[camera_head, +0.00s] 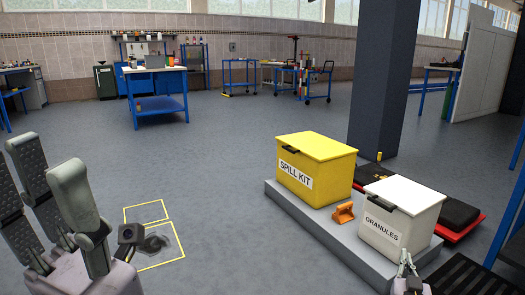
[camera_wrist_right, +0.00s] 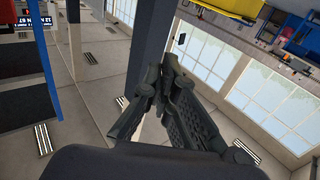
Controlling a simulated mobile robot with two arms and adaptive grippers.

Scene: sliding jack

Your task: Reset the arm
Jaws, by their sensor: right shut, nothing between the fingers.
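My right gripper (camera_head: 406,260) shows small at the bottom right of the head view, in front of the white granules box. In the right wrist view its dark fingers (camera_wrist_right: 160,85) are drawn together with nothing between them. My left gripper (camera_head: 47,168) stands large at the lower left of the head view, fingers pointing up and spread apart, with no object between them. The arm links behind both grippers are mostly out of view.
A grey platform (camera_head: 322,238) carries a yellow spill kit box (camera_head: 312,165), a white granules box (camera_head: 398,215) and an orange part (camera_head: 343,213). A dark pillar (camera_head: 384,85) stands behind. A blue workbench (camera_head: 157,105) is further back.

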